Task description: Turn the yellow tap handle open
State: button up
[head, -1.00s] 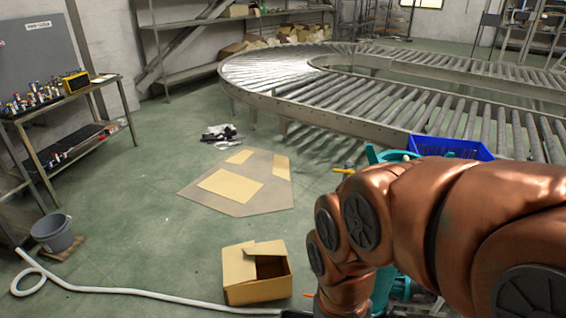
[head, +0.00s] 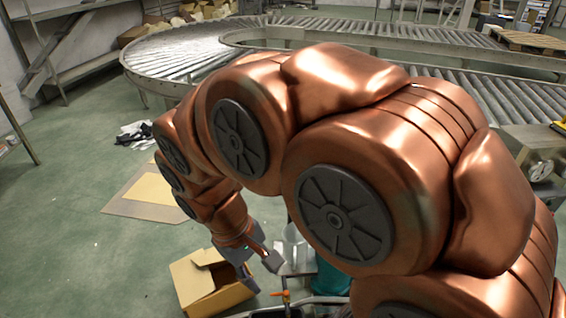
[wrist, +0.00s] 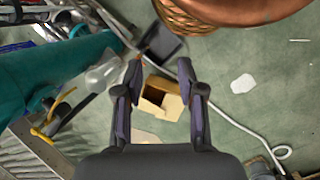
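A yellow lever-like piece (wrist: 43,134) shows at the left of the wrist view, beside a teal body (wrist: 60,80); I take it for the tap handle. A small orange-yellow piece (head: 282,295) shows at the bottom of the head view; I cannot tell whether it is the same part. My gripper (head: 259,270) hangs low in the head view, left of the teal body (head: 332,281). In the wrist view my gripper (wrist: 161,75) has its fingers apart with nothing between them. The yellow piece lies well left of the fingers. My arm hides much of the teal machine.
An open cardboard box (head: 208,287) stands on the floor below my gripper. A clear vessel (head: 295,246) is just right of it. A roller conveyor (head: 185,48) curves behind. Open floor (head: 75,235) lies left.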

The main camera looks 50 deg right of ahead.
jog(key=w+d+f+n+g+h, duration=0.1)
jog(key=w+d+f+h, duration=0.25)
jog(key=w+d, duration=0.65)
jog(key=w+d+f+g+h, duration=0.15)
jog(key=w+d+h, duration=0.35)
jog(key=w+d, duration=0.5)
jog(key=w+d+f+n+h, duration=0.1)
jog(key=w+d+f+h, duration=0.25)
jog(key=w+d, duration=0.65)
jog(key=shift+r+p+x, duration=0.2)
jog(key=shift+p+x, duration=0.3)
jog(key=shift+x, duration=1.4)
jog(key=shift+r+p+x, duration=0.15)
jog(key=shift+p+x, duration=0.3)
jog(key=shift+x, duration=1.45)
jog(key=shift+w+d, duration=0.15)
jog(key=shift+w, duration=0.05)
jog(key=shift+c, duration=0.2)
grip_shut()
